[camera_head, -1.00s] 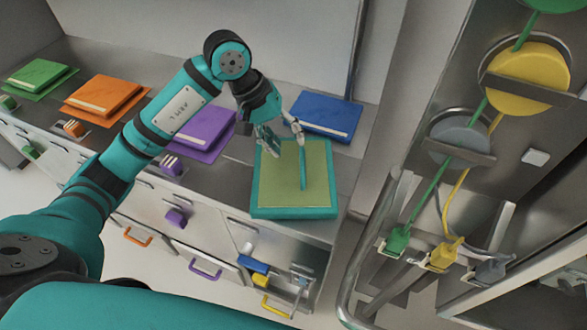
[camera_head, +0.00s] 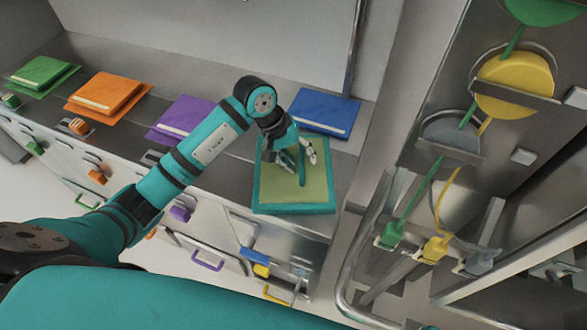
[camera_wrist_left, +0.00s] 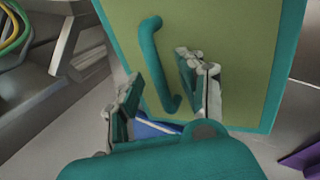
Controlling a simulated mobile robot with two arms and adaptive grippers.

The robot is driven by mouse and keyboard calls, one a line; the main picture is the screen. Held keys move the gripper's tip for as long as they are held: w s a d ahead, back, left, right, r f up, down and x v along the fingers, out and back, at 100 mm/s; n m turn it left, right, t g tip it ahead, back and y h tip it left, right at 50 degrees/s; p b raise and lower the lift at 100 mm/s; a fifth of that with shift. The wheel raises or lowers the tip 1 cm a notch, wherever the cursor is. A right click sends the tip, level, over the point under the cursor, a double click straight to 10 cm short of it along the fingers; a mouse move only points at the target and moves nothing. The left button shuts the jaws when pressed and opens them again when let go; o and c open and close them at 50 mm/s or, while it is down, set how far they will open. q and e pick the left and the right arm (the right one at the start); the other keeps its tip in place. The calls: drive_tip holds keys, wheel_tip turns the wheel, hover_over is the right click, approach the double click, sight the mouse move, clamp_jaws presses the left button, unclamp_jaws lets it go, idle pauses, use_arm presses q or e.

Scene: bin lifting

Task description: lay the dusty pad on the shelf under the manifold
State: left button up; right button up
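The pad (camera_head: 270,209) is a flat olive-green panel with a teal rim and a teal bar handle. It lies on the counter, and it fills much of the left wrist view (camera_wrist_left: 235,40). My left gripper (camera_head: 297,156) is over the pad, at the handle. In the left wrist view its fingers (camera_wrist_left: 165,92) stand apart, with the handle (camera_wrist_left: 155,60) between or just beyond them; contact is unclear. A manifold (camera_head: 510,85) with green, yellow and grey round parts and hoses stands at the right. A shelf-like ledge (camera_head: 520,285) lies below it. My right gripper is not in view.
The metal counter (camera_head: 215,180) also holds a blue folder (camera_head: 325,110), a purple one (camera_head: 185,115), an orange one (camera_head: 105,92) and a green one (camera_head: 45,72). Drawers with coloured handles line its front. A rounded metal rail (camera_head: 350,275) stands between counter and manifold.

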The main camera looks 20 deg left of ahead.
sight(301, 161)
use_arm(q)
clamp_jaws()
drive_tip(key=shift+r, duration=0.1)
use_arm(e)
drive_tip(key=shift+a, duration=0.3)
use_arm(q)
drive_tip(key=shift+w+r, duration=0.1)
drive_tip(key=shift+r, duration=0.05)
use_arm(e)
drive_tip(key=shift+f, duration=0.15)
